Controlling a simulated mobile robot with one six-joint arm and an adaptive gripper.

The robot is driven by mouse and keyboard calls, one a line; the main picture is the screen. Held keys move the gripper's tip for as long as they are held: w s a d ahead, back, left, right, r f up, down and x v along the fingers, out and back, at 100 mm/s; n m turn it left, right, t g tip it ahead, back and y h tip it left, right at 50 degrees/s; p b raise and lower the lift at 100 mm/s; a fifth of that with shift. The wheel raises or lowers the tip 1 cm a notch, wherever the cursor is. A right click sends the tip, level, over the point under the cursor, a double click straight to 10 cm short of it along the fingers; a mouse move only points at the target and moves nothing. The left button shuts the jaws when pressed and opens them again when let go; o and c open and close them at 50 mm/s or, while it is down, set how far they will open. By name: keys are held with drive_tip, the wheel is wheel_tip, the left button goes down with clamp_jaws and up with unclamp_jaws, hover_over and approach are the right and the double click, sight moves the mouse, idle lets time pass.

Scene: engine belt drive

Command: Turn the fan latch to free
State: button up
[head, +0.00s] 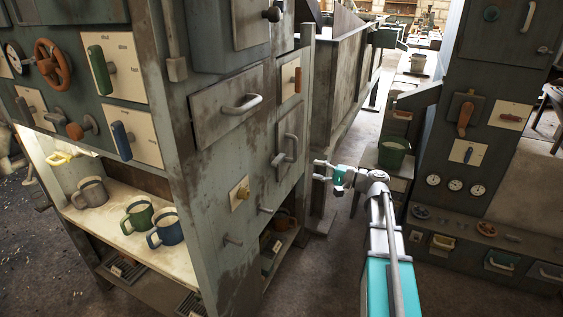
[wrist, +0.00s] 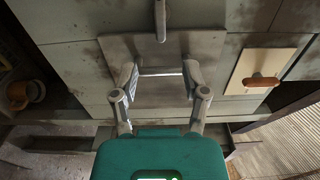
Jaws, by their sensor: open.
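My gripper (head: 317,170) is open and empty, to the right of the grey cabinet's side face. In the wrist view its two fingers (wrist: 160,78) stand apart on either side of a pale bar handle (wrist: 160,71) on a grey panel. Whether they touch it I cannot tell. This handle also shows in the head view (head: 291,148). An orange handle on a cream plate (head: 297,77) sits above it; the wrist view shows it at the right (wrist: 262,82). No readable label shows which of these is the fan latch.
A drawer handle (head: 242,104) juts out to the left of the bar handle. Mugs (head: 167,228) stand on a shelf. A second cabinet (head: 470,150) stands right, with aisle floor between.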

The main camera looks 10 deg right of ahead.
sight(281, 161)
drive_tip(key=x, duration=1.3)
drive_tip(key=shift+w+a, duration=0.25)
drive_tip(key=shift+a, duration=0.05)
